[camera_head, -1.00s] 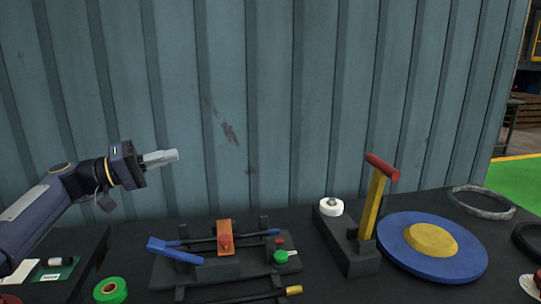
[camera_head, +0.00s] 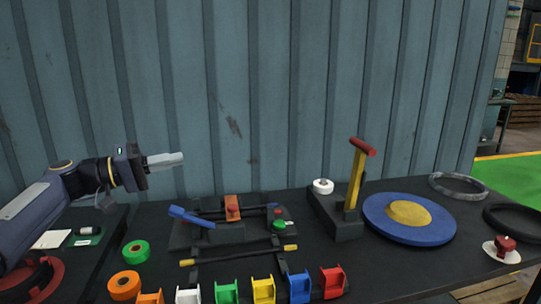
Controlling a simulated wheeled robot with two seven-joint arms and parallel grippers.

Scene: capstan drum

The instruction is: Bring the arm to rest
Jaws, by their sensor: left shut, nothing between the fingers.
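My left arm comes in from the left, and its gripper (camera_head: 166,160) is held in the air above the left part of the table. Its fingers are shut with nothing between them, pointing right, in front of the ribbed wall. It is apart from everything on the table. The blue drum (camera_head: 380,224) with its yellow hub (camera_head: 409,213) lies flat at the right. Beside it a dark block carries an upright yellow lever (camera_head: 355,182) with a red crossbar (camera_head: 362,147) and a white roller (camera_head: 323,186). My right gripper is not in view.
A dark fixture with a blue lever (camera_head: 191,217), an orange piece (camera_head: 232,207) and a green button (camera_head: 278,225) stands mid-table. Several coloured holders line the front, including a red one (camera_head: 333,282). Green (camera_head: 136,251) and orange (camera_head: 124,285) rolls lie left. Rings lie far right.

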